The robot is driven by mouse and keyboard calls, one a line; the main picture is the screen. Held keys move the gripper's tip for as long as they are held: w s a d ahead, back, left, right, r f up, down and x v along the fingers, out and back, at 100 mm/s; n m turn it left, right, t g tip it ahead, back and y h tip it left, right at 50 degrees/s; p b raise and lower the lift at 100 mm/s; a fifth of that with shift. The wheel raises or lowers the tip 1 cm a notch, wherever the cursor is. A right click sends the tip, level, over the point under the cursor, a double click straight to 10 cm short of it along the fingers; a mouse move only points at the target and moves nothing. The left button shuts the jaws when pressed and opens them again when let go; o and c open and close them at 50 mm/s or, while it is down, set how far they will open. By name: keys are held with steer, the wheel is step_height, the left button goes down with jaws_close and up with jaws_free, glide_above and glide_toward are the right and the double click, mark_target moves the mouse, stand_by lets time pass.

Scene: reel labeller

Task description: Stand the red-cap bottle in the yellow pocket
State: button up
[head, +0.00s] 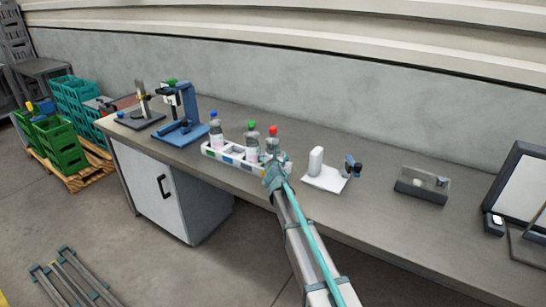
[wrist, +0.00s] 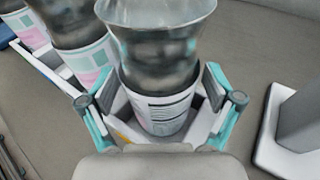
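The red-cap bottle (head: 273,142) is upright at the right end of the white rack (head: 212,151), just beyond my gripper (head: 276,172). In the wrist view the bottle (wrist: 158,105) stands between white pocket walls, and a yellow patch (wrist: 122,131) shows on the near left wall. Its cap is out of that view. My gripper's two fingers (wrist: 160,100) are spread on either side of the bottle, with a small gap seen beside its label. The bottle's base is hidden by the walls.
A green-cap bottle (head: 252,140) and a blue-cap bottle (head: 215,129) stand in the rack to the left. A blue labeller stand (head: 188,105) is farther left. A white plate with a white block (head: 316,162) lies close on the right. Bench space farther right is clear up to a grey box (head: 421,187).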

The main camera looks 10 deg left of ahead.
steer(key=shift+r, duration=0.1)
steer(key=shift+s, duration=0.1)
steer(key=v, duration=1.2)
steer(key=shift+b, duration=0.45)
